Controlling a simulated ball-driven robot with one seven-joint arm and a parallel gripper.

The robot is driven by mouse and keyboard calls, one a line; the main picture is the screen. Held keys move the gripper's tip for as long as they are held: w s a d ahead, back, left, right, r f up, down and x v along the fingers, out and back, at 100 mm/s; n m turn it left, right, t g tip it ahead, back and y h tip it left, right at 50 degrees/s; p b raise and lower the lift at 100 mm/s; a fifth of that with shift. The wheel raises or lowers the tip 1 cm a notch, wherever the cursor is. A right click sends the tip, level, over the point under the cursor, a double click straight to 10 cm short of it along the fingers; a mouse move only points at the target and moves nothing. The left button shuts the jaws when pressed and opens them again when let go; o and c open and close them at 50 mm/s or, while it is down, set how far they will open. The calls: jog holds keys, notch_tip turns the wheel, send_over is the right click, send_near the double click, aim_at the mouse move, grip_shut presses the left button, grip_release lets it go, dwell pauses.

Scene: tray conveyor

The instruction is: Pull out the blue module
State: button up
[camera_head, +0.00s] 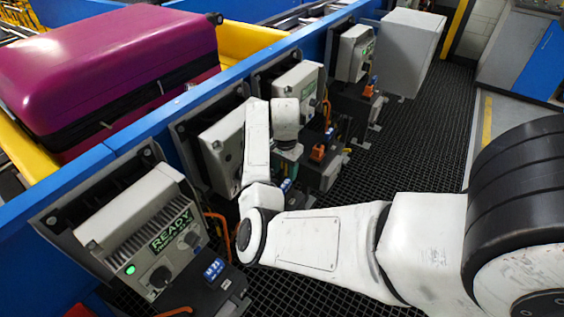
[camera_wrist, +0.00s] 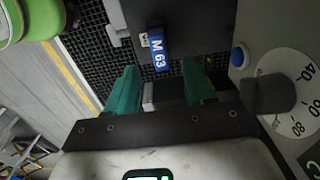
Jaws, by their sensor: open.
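In the wrist view, a blue module (camera_wrist: 158,48) marked M 63 sits on a dark housing. My gripper (camera_wrist: 159,68) has two green fingers spread apart, one on each side of the lower end of the module, with nothing clamped between them. Whether the fingertips touch it cannot be told. In the head view, my gripper (camera_head: 289,154) points down beside the second drive unit, just above a small blue module (camera_head: 286,185), partly hidden by my arm. Another blue module (camera_head: 214,268) sits on the nearest unit's dark box.
Drive units with grey boxes line the blue conveyor rail (camera_head: 130,138); the nearest box (camera_head: 150,232) reads READY. A magenta suitcase (camera_head: 95,75) lies in a yellow tray (camera_head: 245,42). Orange connectors (camera_head: 317,152) and cables sit close by. A dial (camera_wrist: 290,92) is right of my fingers.

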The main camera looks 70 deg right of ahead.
aim_at(285, 184)
notch_tip(285, 184, down, 7)
jog(key=shift+f, duration=0.2)
jog(key=shift+c, duration=0.5)
jog(key=c, duration=0.9)
jog(key=shift+r, duration=0.15)
jog(key=shift+r+p, duration=0.35)
jog(key=shift+p, duration=0.05)
jog(key=shift+r+p, duration=2.05)
jog(key=shift+r, duration=0.15)
jog(key=shift+s+r+p, duration=0.1)
jog(key=shift+r+p, duration=1.8)
jog(key=shift+r, duration=0.05)
